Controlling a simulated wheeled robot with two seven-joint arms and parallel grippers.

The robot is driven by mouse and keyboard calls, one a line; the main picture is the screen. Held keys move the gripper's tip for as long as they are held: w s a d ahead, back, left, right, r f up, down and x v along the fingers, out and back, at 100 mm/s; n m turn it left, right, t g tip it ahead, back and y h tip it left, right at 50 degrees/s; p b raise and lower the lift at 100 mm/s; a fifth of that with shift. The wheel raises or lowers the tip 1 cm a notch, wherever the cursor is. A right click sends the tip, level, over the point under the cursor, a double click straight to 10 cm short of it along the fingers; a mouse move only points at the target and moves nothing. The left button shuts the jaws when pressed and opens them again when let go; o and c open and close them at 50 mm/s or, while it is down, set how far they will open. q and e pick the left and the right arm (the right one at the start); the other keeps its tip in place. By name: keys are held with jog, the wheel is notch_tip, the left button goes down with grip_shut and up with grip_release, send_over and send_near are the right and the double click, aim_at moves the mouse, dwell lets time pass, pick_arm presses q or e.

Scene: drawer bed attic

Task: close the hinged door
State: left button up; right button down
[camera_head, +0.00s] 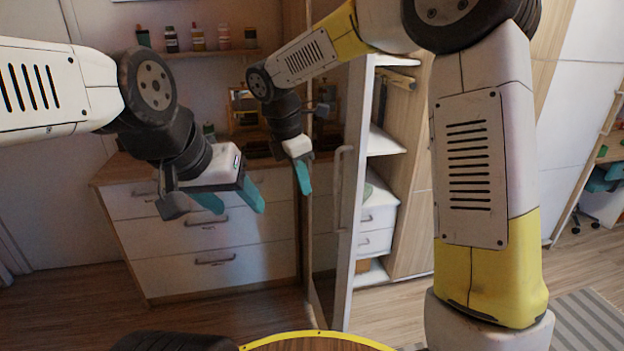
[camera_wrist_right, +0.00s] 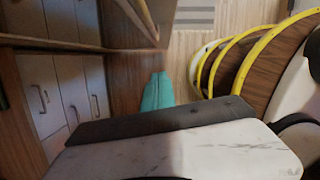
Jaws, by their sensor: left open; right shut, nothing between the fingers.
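The hinged door (camera_head: 355,130) stands open in the head view, swung out from a tall cabinet, its pale edge facing me. A long vertical handle (camera_head: 341,190) is on it, and its dark face lies to the left of that edge. My right gripper (camera_head: 304,178) is shut and empty. It hangs to the left of the door's handle; I cannot tell if it touches the door. Its teal fingers (camera_wrist_right: 157,92) are together in the right wrist view. My left gripper (camera_head: 235,200) is open and empty, further left in front of the drawer chest.
The cabinet's open shelves (camera_head: 382,142) and small drawers (camera_head: 376,230) show right of the door. A white drawer chest (camera_head: 215,255) with a wooden top stands at left. A wall shelf (camera_head: 205,53) holds small jars. Wooden floor (camera_head: 395,318) is clear before the cabinet.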

jog(key=w+d+f, duration=0.2)
jog(key=d+f, duration=0.3)
jog(key=f, duration=0.2)
jog(key=shift+w+d+f, duration=0.15)
jog(key=shift+w+f, duration=0.15)
jog(key=shift+w, duration=0.05)
jog(key=shift+d, duration=0.15)
